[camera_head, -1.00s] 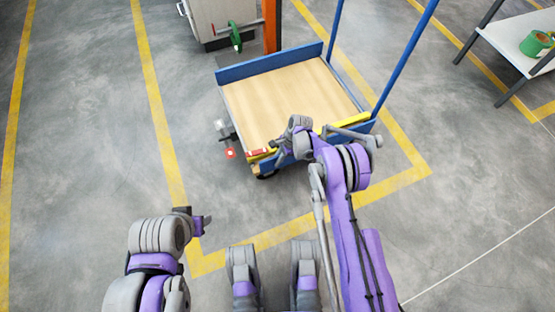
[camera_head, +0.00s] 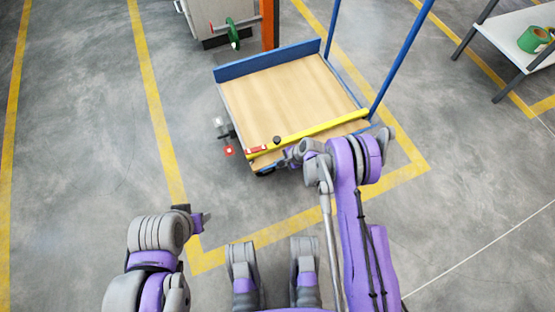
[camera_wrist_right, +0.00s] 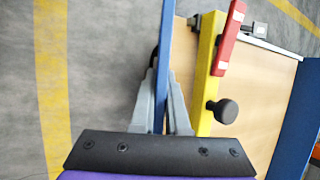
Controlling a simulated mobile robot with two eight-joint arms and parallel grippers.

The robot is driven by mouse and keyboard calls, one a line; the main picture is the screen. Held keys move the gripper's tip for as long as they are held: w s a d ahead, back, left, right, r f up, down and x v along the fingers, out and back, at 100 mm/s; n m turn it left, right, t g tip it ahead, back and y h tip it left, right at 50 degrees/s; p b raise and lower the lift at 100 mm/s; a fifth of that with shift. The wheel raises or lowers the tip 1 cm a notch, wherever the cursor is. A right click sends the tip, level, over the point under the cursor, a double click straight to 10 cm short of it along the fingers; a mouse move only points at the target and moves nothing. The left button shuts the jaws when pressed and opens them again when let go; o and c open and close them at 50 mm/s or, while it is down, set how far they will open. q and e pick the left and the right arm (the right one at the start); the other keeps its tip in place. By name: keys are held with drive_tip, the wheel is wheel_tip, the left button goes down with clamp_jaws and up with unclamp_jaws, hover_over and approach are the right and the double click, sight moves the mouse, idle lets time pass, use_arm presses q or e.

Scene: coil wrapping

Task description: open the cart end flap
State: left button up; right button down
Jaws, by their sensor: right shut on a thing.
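The cart (camera_head: 285,95) has a wooden deck, and a yellow bar (camera_head: 320,128) crosses its near end. The bar carries a red piece (camera_head: 256,150) and a black knob (camera_head: 277,140). My right gripper (camera_head: 288,158) is at this near end, just outside the bar. In the right wrist view, its grey fingers (camera_wrist_right: 163,105) are shut on the blue end flap (camera_wrist_right: 165,50), seen as a thin strip. Tan wood shows between flap and yellow bar. In the head view the flap is mostly hidden. My left gripper (camera_head: 197,220) is away from the cart; its jaws are unclear.
Blue posts (camera_head: 403,55) rise at the cart's right side. A white cabinet with a green reel (camera_head: 233,33) and an orange post (camera_head: 269,25) stand behind. A table (camera_head: 510,35) with a green roll is at right.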

drive_tip(key=shift+s+d+f+n+t+y, duration=0.15)
drive_tip(key=shift+s+f+t+y, duration=0.15)
drive_tip(key=shift+t, duration=0.25)
drive_tip(key=shift+s+d+f+n+t+y, duration=0.1)
drive_tip(key=shift+s+f+n+t+y, duration=0.1)
drive_tip(key=shift+s+t, duration=0.3)
drive_tip(key=shift+w, duration=0.1)
drive_tip(key=c, duration=0.9)
unclamp_jaws()
drive_tip(key=shift+r, duration=0.1)
drive_tip(key=p+v, duration=0.2)
drive_tip(key=v, duration=0.8)
drive_tip(key=shift+s+d+r, duration=0.2)
drive_tip(key=shift+s+d, duration=0.05)
